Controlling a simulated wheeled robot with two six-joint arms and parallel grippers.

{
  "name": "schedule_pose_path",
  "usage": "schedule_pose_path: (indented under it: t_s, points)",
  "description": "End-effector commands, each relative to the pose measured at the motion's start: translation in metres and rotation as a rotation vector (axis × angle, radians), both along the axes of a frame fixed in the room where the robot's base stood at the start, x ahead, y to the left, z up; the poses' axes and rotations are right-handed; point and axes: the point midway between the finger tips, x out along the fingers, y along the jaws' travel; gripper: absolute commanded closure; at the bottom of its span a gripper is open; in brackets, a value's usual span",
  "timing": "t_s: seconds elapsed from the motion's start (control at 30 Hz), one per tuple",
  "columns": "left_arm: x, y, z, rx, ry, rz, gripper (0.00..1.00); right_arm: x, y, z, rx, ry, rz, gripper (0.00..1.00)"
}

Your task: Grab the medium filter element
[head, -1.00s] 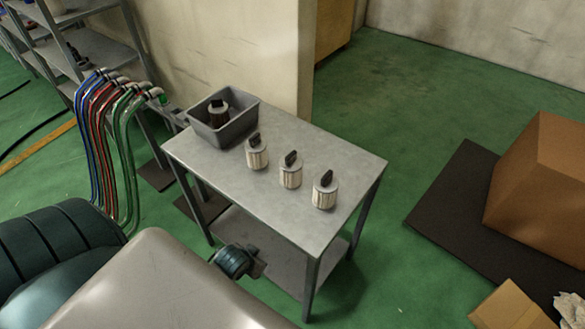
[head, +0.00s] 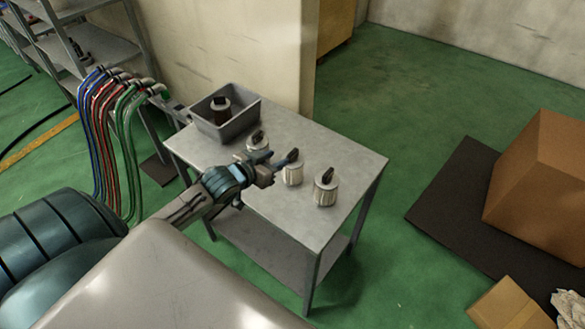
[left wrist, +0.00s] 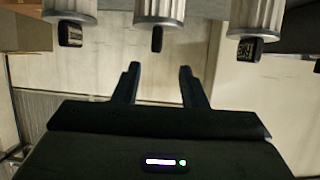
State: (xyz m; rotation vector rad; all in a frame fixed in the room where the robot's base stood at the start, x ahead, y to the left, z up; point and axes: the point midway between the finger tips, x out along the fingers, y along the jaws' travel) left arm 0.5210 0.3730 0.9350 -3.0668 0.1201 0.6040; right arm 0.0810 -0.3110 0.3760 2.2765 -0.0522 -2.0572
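Three white pleated filter elements with black top handles stand in a diagonal row on the metal table: a far-left one (head: 257,144), a middle one (head: 292,175) and a near-right one (head: 325,193). Their sizes look close, so I cannot tell surely which is medium. My left gripper (head: 278,160) is over the table at the row's left side, close to the far-left and middle ones. In the left wrist view, which looks upside down, its fingers (left wrist: 160,78) are apart and empty. The middle filter's handle (left wrist: 157,39) lies ahead, roughly between them. My right gripper is not in view.
A grey bin (head: 244,124) with a dark-handled filter (head: 221,112) inside stands at the table's back left corner. The table's (head: 350,160) right part is clear. Colored hoses (head: 105,130) rise left of the table. Cardboard boxes (head: 545,180) lie at right on the floor.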

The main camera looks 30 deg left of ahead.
Motion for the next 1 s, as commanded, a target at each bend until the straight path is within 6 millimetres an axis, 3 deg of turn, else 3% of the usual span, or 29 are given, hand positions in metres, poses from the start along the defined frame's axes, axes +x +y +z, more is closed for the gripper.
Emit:
schedule_pose_path:
  t_s: [0.1,0.37,0.7,1.0]
  points:
    - [0.017,-0.001,-0.006,-0.004,-0.001,0.004,0.62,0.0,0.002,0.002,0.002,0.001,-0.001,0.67]
    - [0.034,-0.004,-0.013,0.0,0.001,0.001,0.62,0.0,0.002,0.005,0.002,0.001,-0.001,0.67]
    - [0.073,-0.011,-0.028,0.0,0.002,0.001,0.62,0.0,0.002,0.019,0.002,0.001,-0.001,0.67]
    - [0.078,-0.012,-0.031,0.001,0.002,0.0,0.62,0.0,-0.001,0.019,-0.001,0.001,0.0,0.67]
